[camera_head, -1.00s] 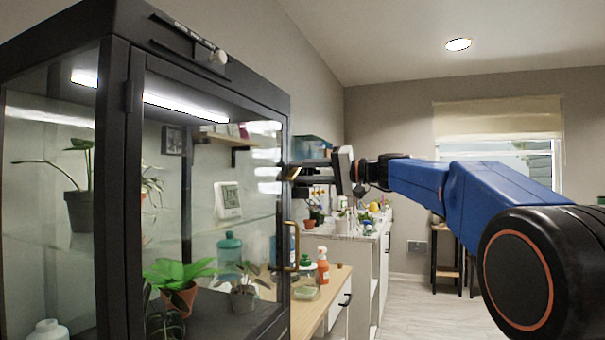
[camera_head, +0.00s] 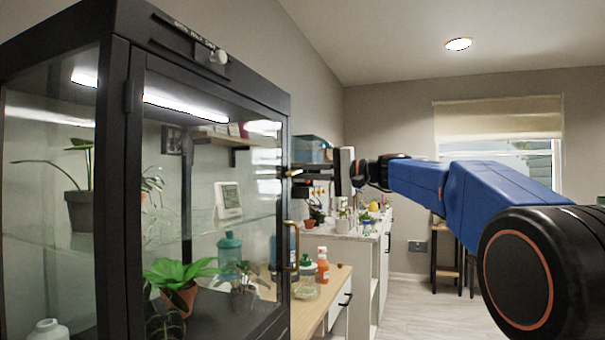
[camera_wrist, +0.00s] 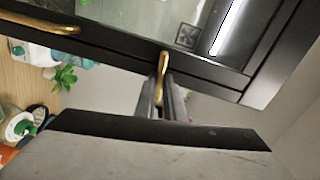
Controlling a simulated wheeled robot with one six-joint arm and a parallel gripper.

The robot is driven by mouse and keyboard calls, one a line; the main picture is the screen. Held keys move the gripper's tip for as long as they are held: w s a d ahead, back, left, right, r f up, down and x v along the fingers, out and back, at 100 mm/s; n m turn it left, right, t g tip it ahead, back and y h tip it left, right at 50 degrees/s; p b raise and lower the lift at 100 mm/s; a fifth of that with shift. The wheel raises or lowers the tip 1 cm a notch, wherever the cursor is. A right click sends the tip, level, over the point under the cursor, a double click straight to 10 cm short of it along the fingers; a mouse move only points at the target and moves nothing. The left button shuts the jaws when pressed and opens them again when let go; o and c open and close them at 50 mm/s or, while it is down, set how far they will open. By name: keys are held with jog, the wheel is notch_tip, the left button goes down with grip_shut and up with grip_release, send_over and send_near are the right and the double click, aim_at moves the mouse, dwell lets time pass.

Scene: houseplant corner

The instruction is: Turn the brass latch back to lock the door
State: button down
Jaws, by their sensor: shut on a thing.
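The brass latch (camera_wrist: 162,72) sits on the black frame of the cabinet door (camera_head: 205,180). It shows in the wrist view as a narrow gold lever between my fingers, and in the head view only as a small gold bit (camera_head: 291,172) at the door's right edge. My gripper (camera_wrist: 166,98) is shut on the latch, one finger on each side of it. In the head view my gripper (camera_head: 300,178) reaches the door edge from the right. The glass door looks closed against the cabinet. The latch's pivot is partly hidden, so its exact angle is hard to tell.
A brass pull handle (camera_head: 291,246) stands out below the latch and shows at upper left in the wrist view (camera_wrist: 40,23). A wooden counter (camera_head: 335,283) with bottles is below my gripper. Potted plants stand inside the cabinet. Floor at right is open.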

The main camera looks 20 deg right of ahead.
jog(key=shift+f+m, duration=0.1)
jog(key=shift+m, duration=0.8)
jog(key=c, duration=1.8)
grip_release()
jog(key=shift+c, duration=0.2)
jog(key=v, duration=1.7)
jog(key=shift+s+d, duration=0.15)
jog(key=shift+d, duration=0.05)
